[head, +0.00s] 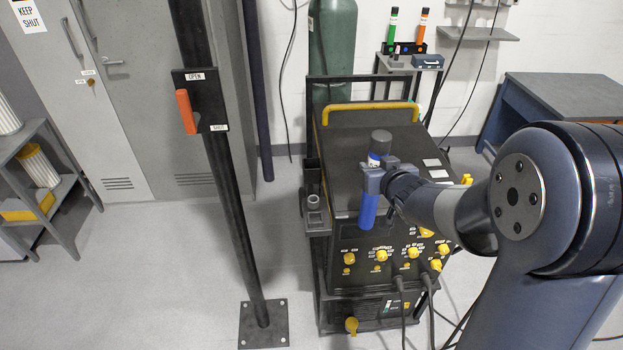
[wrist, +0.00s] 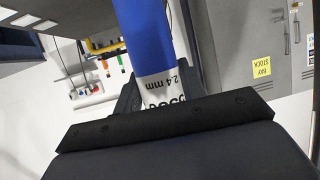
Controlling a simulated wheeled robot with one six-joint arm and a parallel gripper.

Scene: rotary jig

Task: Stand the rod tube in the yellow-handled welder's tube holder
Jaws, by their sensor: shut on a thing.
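My gripper (head: 372,180) is shut on the blue rod tube (head: 368,211), which has a white band and a dark cap and hangs roughly upright in front of the welder's top. In the wrist view the blue tube (wrist: 148,35) shows a white label reading 2.4 mm; the jaws partly hide it. The welder (head: 385,150) is a dark cart with a yellow handle (head: 370,108) across its back. On its left side are a dark upright sleeve (head: 312,177) and a small grey ring-shaped part (head: 312,201); I cannot tell for certain which is the tube holder.
A dark post (head: 228,170) with a red-orange lever (head: 186,112) stands left of the welder. A small rack (head: 403,62) behind holds a green tube (head: 392,28) and an orange tube (head: 422,28). A green gas cylinder (head: 332,45) stands behind the welder.

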